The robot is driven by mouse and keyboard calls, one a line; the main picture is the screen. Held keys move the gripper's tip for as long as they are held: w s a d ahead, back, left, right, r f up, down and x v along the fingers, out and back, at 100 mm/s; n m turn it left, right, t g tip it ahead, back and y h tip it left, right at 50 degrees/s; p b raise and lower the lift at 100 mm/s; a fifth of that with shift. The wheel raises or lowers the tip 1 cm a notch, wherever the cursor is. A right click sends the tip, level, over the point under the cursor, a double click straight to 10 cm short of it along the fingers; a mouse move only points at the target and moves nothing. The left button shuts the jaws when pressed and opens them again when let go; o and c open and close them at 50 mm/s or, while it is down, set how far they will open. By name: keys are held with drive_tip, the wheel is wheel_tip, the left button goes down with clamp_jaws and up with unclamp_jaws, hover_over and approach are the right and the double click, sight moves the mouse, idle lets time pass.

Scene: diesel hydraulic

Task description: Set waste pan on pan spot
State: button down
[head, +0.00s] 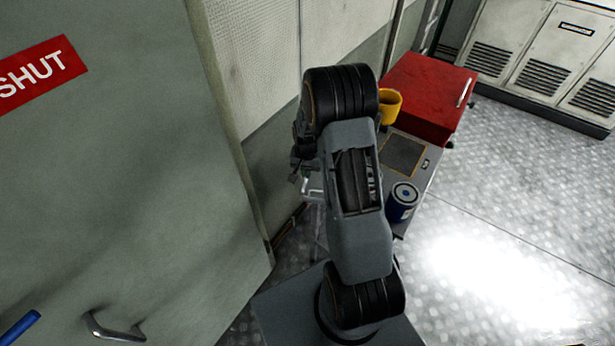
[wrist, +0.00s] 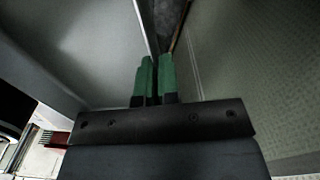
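My gripper (wrist: 155,62) shows in the wrist view with two green fingers close together, only a thin dark gap between them, and nothing seen held. It faces a corner between grey panels. In the head view the gripper is mostly hidden behind my arm. A dark square with an orange border (head: 404,154), which may be the pan spot, lies bare on a grey bench top (head: 427,178) to the right of my arm. A yellow cup-like vessel (head: 391,104) stands behind it. I cannot tell any object as the waste pan.
A blue can (head: 402,201) stands on the bench's near end. A red cabinet (head: 432,92) stands behind the bench. A grey door panel (head: 110,170) with a handle (head: 115,330) and a red SHUT sign (head: 38,72) fills the left. The metal floor (head: 500,225) at right is clear.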

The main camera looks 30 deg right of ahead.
drive_tip(key=shift+f, duration=1.8)
drive_tip(key=shift+f, duration=0.2)
drive_tip(key=c, duration=1.4)
unclamp_jaws()
drive_tip(key=shift+o, duration=0.2)
drive_tip(key=shift+r, duration=0.1)
